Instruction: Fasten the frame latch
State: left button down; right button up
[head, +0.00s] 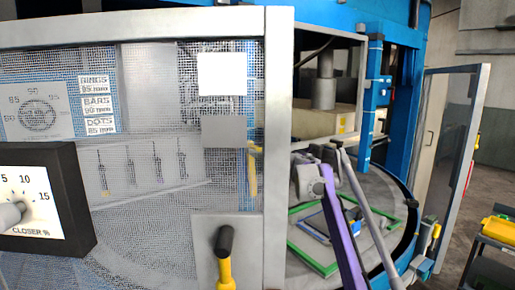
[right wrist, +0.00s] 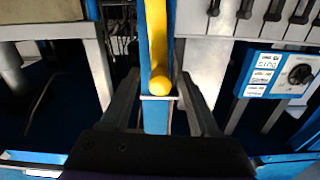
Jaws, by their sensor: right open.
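The frame latch shows a yellow handle (right wrist: 156,45) with a rounded end against a blue post (right wrist: 155,118) in the right wrist view. My right gripper (right wrist: 159,88) is open, one finger on each side of the handle and post. Gaps show beside both fingers, so it does not grip. In the head view a yellow handle (head: 253,169) shows through the clear, mesh-like door panel. My right wrist (head: 308,180) is just right of the door's pale upright, which seems to hide its fingertips. My left gripper is not in view.
The door's pale upright (head: 278,150) stands close to my right wrist. A black-topped yellow handle (head: 225,258) is low on the door. A dial gauge (head: 40,200) is at left. A round table (head: 375,195) with a green-edged frame lies behind my arm. A grey door (head: 455,150) stands open at right.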

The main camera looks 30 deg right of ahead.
jog(key=shift+w, duration=0.25)
grip_shut()
dwell(1.4)
